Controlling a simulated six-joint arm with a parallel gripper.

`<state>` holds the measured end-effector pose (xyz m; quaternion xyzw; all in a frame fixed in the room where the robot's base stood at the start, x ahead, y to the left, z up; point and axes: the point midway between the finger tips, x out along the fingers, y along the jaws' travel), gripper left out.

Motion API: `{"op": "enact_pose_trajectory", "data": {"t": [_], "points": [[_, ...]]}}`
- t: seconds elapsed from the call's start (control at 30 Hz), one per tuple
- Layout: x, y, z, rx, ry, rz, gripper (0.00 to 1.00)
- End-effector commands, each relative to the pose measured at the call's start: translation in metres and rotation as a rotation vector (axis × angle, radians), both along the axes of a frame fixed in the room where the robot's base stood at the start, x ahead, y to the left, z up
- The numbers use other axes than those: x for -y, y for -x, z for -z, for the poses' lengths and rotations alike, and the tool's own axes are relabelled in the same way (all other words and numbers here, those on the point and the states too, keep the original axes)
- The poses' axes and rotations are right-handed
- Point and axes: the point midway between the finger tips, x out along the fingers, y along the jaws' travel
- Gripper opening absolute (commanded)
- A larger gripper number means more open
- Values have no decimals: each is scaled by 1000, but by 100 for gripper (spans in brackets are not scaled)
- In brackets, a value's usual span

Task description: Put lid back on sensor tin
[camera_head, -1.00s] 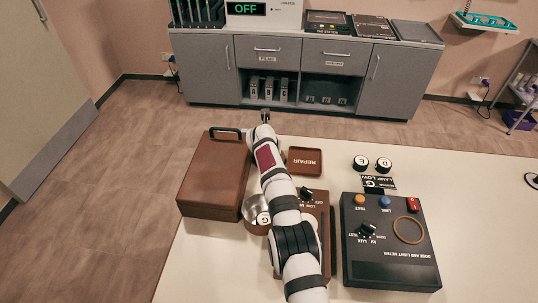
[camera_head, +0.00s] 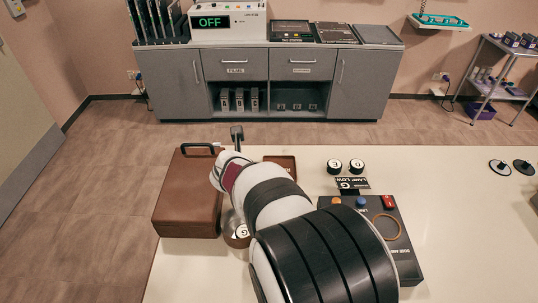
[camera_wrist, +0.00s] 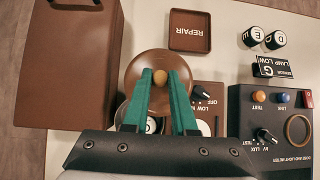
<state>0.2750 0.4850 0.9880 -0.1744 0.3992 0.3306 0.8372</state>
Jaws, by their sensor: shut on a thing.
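A round brown lid (camera_wrist: 160,60) with a small wooden knob (camera_wrist: 157,77) shows in the wrist view. My gripper (camera_wrist: 158,74), with teal fingers, is shut on the knob. The sensor tin (camera_head: 232,222) looks brown outside with a silvery inside; it stands beside the brown case in the head view, partly behind my arm. A piece marked G (camera_head: 242,231) shows at the tin, and also between my fingers in the wrist view (camera_wrist: 150,125). In the wrist view the lid is beyond the tin's visible part and overlaps it. The height gap cannot be judged. My arm hides gripper and lid in the head view.
A brown case (camera_head: 185,195) stands left of the tin. A REPAIR tray (camera_wrist: 190,32), a brown panel with a knob (camera_wrist: 207,95) and a dark meter box (camera_wrist: 280,115) lie near. Pieces E (camera_head: 334,166) and D (camera_head: 356,165) stand behind the meter.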

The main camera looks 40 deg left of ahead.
Motion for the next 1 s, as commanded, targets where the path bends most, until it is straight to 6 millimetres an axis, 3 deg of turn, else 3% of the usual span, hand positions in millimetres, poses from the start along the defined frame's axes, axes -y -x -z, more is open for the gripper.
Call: {"op": "enact_pose_trajectory", "data": {"t": [0.03,0.1,0.23,0.7,1.0], "points": [[7,21,-3,0,-4,-16,0],[17,43,-4,-5,-12,-25,0],[27,65,-3,-13,-23,-37,0],[30,67,49,-15,-18,-36,0],[29,67,62,-16,-24,-35,0]]}}
